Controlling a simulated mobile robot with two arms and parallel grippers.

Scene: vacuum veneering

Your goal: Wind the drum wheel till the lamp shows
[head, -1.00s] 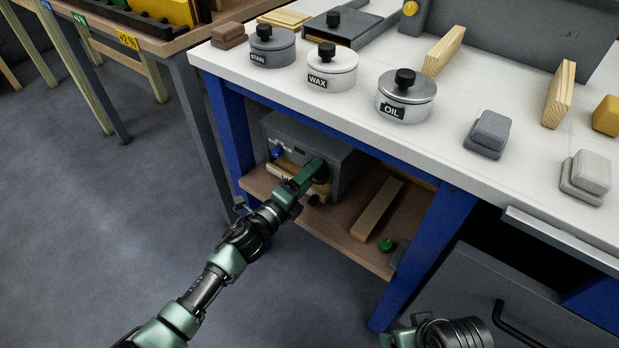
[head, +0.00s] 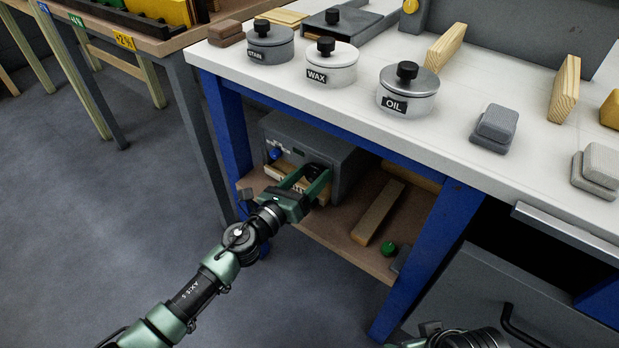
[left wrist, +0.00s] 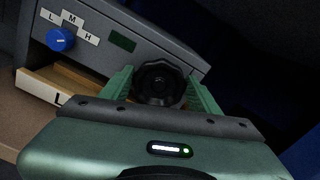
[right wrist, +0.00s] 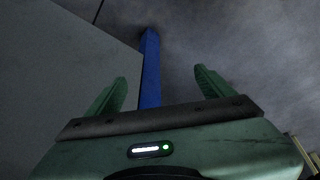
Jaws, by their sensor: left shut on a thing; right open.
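The drum wheel is a black lobed knob (left wrist: 158,84) on the front of a grey box (head: 345,165) on the shelf under the bench. It also shows in the head view (head: 313,171). My left gripper (head: 306,178) is shut on the wheel, one green finger on each side of it. A small dark green window (left wrist: 122,41) on the box front shows no light; I cannot tell if it is the lamp. My right gripper (right wrist: 161,75) is open and empty, low at the head view's bottom edge.
The box has a blue L-M-H selector (left wrist: 61,39) and a pulled-out wooden drawer (left wrist: 45,87) beside the wheel. A blue bench leg (head: 425,260) stands to the right. A wood strip (head: 377,212) and a green knob (head: 388,247) are on the shelf.

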